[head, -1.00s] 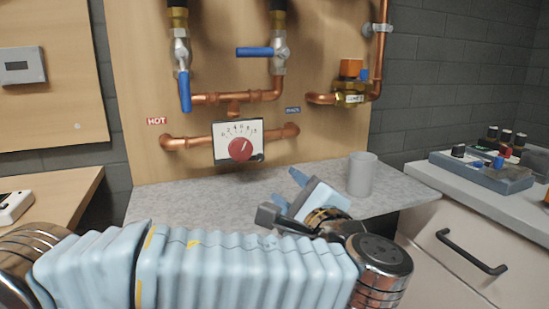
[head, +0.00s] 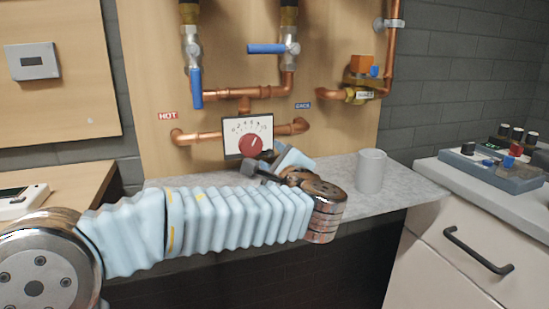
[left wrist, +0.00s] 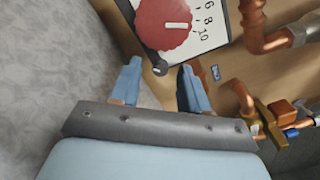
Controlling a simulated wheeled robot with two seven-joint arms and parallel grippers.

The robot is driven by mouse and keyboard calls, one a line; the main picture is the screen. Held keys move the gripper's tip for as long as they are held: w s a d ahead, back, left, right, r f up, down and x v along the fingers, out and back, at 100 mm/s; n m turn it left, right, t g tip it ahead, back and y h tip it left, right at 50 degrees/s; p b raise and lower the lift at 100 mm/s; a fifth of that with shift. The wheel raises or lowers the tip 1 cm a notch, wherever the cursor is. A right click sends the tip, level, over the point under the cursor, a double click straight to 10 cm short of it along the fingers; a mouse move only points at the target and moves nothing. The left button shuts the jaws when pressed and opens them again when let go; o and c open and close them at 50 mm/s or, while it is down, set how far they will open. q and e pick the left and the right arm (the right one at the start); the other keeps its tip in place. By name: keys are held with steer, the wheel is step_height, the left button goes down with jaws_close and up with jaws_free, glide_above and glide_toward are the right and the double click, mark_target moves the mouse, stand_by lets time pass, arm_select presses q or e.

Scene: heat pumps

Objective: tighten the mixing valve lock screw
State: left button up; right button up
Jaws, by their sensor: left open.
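The mixing valve has a white scale plate (head: 236,127) with a red knob (head: 250,145). In the left wrist view the knob (left wrist: 165,27) is large at the top, its white pointer mark facing the numbers. The small dark lock screw (left wrist: 160,69) sits at the plate's lower corner. My left gripper (left wrist: 160,86) is open and empty, its two blue fingers below and on either side of the screw in that picture, apparently not touching it. In the head view the left gripper (head: 273,157) is just below right of the knob, partly hiding the plate's lower corner. My right gripper is out of view.
Copper pipes (head: 215,97) and blue-handled valves (head: 267,49) are on the wooden board above the dial. A grey mug (head: 370,170) stands on the grey shelf (head: 405,192), right of my gripper. A brass valve with an orange cap (head: 362,65) is at the upper right.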

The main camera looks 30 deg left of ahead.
arm_select(q)
jaws_close()
steer(key=m+p, duration=0.2)
steer(key=m, duration=0.1)
steer(key=shift+r, duration=0.2)
steer(key=shift+f+m+p, duration=0.2)
steer(key=shift+m+p, duration=0.15)
steer(key=shift+m, duration=0.25)
jaws_free()
steer(key=b+v, duration=0.1)
steer(key=v, duration=1.2)
steer(key=shift+s+d+b, duration=0.25)
steer(key=shift+d+b, duration=0.05)
steer(key=shift+d, duration=0.05)
